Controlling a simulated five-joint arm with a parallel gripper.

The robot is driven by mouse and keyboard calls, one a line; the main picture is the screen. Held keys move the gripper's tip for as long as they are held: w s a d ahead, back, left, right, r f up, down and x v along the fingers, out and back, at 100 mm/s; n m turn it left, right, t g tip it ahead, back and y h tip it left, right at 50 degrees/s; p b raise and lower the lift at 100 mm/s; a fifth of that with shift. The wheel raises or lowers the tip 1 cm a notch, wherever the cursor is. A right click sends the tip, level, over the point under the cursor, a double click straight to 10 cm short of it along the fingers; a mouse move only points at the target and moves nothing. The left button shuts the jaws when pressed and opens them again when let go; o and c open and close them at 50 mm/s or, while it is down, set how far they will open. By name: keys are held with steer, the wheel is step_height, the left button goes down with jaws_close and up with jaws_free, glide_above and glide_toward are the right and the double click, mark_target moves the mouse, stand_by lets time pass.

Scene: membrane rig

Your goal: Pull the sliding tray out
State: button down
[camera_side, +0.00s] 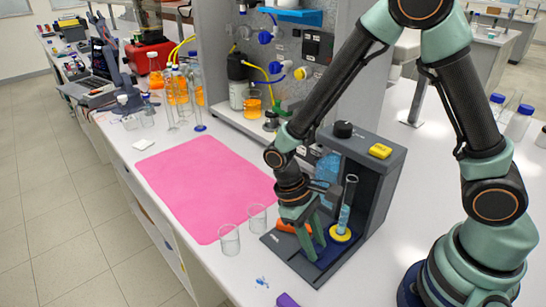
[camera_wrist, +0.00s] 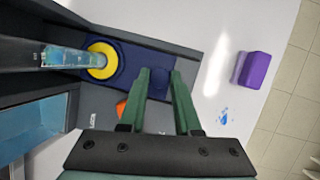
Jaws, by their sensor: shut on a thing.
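The sliding tray is a dark blue plate (camera_wrist: 128,62) at the foot of the dark grey membrane rig (camera_side: 388,165). A yellow ring (camera_wrist: 103,60) sits on the tray; it also shows in the side view (camera_side: 340,234). A clear tube with blue liquid (camera_side: 345,212) stands upright at the ring. My gripper (camera_wrist: 158,76) has its two green fingers on either side of a dark blue block (camera_wrist: 157,86) at the tray's front end and is shut on it. In the side view my gripper (camera_side: 316,250) reaches down at the rig's front, partly hiding the tray.
An orange piece (camera_wrist: 121,108) lies close beside my fingers. Two empty glass beakers (camera_side: 230,240) stand left of the rig, near a pink mat (camera_side: 200,185). A purple block (camera_wrist: 254,70) and small blue spots (camera_wrist: 222,116) are on the white bench in front of the rig.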

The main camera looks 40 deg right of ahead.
steer(key=shift+w, duration=0.1)
steer(key=c, duration=0.6)
jaws_free()
steer(key=v, duration=1.2)
